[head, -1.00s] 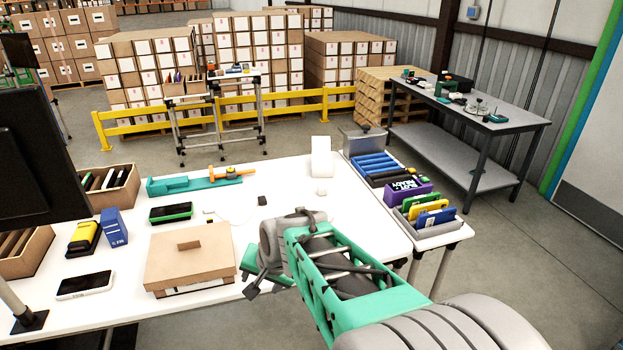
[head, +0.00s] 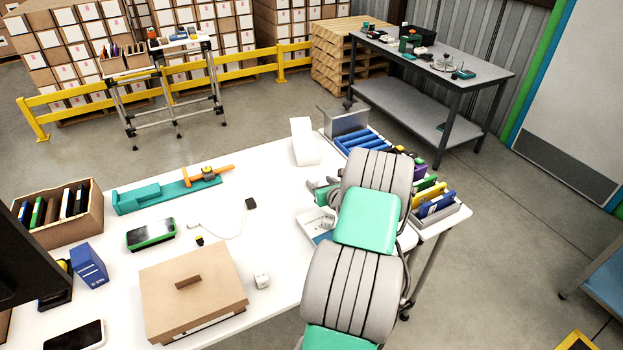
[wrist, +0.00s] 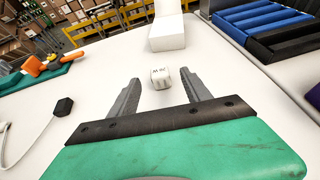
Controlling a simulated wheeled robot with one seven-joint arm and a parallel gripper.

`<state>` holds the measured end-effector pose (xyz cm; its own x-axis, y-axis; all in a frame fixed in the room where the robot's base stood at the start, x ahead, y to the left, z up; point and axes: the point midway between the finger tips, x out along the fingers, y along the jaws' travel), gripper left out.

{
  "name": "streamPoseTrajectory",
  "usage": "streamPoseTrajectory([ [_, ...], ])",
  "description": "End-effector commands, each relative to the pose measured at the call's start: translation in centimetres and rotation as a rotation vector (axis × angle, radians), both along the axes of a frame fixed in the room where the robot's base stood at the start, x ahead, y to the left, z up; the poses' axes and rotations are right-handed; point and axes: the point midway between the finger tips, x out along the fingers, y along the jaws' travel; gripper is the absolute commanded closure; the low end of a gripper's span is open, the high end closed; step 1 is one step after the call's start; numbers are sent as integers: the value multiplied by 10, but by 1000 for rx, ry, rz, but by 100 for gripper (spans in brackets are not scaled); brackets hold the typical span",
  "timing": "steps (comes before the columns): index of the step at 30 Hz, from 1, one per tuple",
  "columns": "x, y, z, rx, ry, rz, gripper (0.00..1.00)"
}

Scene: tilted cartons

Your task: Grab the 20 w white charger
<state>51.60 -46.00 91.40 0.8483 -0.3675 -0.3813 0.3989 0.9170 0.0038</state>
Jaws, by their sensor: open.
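A small white cube charger (wrist: 161,77) with dark lettering that looks like "20 W" upside down stands on the white table (head: 215,215). In the wrist view it lies between and slightly beyond the fingertips of my gripper (wrist: 160,80). My gripper is open and empty, with a finger to either side of the cube and apart from it. In the head view my arm hides most of my gripper and this cube. Another white cube (head: 262,281) stands right of the cardboard box; its markings are too small to read.
A white block (wrist: 167,31) stands just beyond the charger. A black plug with a white cable (wrist: 64,106) lies to the left. A lidded cardboard box (head: 192,290) and a teal tool holder (head: 150,196) are on the table.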

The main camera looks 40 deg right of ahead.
Motion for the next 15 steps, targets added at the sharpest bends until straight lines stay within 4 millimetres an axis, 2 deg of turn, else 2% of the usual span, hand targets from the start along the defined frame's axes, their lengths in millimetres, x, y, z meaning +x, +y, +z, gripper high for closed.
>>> streamPoseTrajectory([
  [15, 55, -24, -29, -3, 2, -2, 44],
])
